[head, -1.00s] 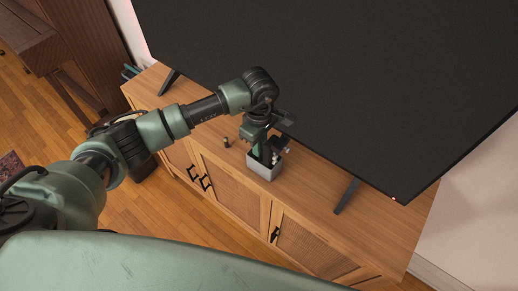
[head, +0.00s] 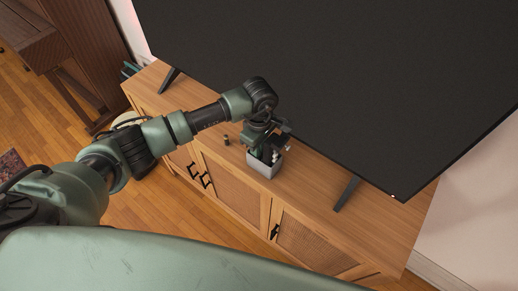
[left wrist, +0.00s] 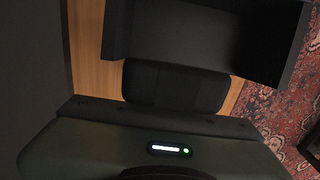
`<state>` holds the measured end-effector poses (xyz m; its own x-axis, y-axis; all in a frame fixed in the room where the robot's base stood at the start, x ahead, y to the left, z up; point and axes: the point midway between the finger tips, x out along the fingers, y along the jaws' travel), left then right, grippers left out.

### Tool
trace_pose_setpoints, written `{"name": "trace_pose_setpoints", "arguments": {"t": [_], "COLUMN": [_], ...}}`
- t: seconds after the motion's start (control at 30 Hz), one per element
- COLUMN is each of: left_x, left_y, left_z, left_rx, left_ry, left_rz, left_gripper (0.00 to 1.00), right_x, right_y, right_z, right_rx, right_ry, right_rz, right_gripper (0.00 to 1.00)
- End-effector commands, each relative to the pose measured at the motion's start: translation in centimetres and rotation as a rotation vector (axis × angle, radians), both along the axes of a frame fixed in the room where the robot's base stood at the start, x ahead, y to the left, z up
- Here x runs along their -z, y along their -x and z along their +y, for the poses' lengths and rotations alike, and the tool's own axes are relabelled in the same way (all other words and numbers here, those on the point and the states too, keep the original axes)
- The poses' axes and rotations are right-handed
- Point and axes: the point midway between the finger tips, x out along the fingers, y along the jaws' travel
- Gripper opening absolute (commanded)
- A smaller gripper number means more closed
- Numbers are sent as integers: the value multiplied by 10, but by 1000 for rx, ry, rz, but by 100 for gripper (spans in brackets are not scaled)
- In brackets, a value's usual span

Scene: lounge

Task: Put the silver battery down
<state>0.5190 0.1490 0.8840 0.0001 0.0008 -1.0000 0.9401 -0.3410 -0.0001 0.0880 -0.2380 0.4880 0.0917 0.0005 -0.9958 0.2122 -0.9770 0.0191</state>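My left gripper (head: 268,150) points down over a small open light-grey box (head: 262,166) on the wooden cabinet, with its fingers at or inside the box opening. A small pale thing (head: 275,157) shows by the fingers; I cannot tell whether it is a battery or part of the gripper. A small upright cylinder (head: 226,140), possibly a battery, stands on the cabinet left of the box. In the left wrist view a dark finger block (left wrist: 175,88) and a dark box-like shape (left wrist: 205,40) show, but not what lies between the fingers. My right gripper is out of view.
A large black television (head: 340,80) stands just behind the box, its foot (head: 347,193) to the right. The wooden cabinet top (head: 312,172) is bare between box and foot. A patterned rug (left wrist: 265,120) shows below in the left wrist view.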

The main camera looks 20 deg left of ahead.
Motion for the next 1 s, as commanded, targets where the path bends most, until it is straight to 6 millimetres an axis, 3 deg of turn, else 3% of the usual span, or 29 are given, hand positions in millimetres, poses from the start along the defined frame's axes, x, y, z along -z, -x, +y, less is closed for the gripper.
{"name": "trace_pose_setpoints", "arguments": {"t": [0.07, 0.17, 0.63, 0.8, 1.0], "left_x": [-5, -14, -106, -121, -123], "left_y": [0, -2, -1, 0, 0], "left_z": [0, 0, 0, 0, 0], "left_rx": [0, 1, 1, -1, 0], "left_ry": [1, 2, 1, 0, 0], "left_rz": [0, -5, -5, -2, 1], "left_gripper": [21, 21, 21, 21, 21], "right_x": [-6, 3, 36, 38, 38], "right_y": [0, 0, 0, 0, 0], "right_z": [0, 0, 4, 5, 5], "right_rx": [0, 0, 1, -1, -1], "right_ry": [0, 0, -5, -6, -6], "right_rz": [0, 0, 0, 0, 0], "right_gripper": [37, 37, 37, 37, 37]}}
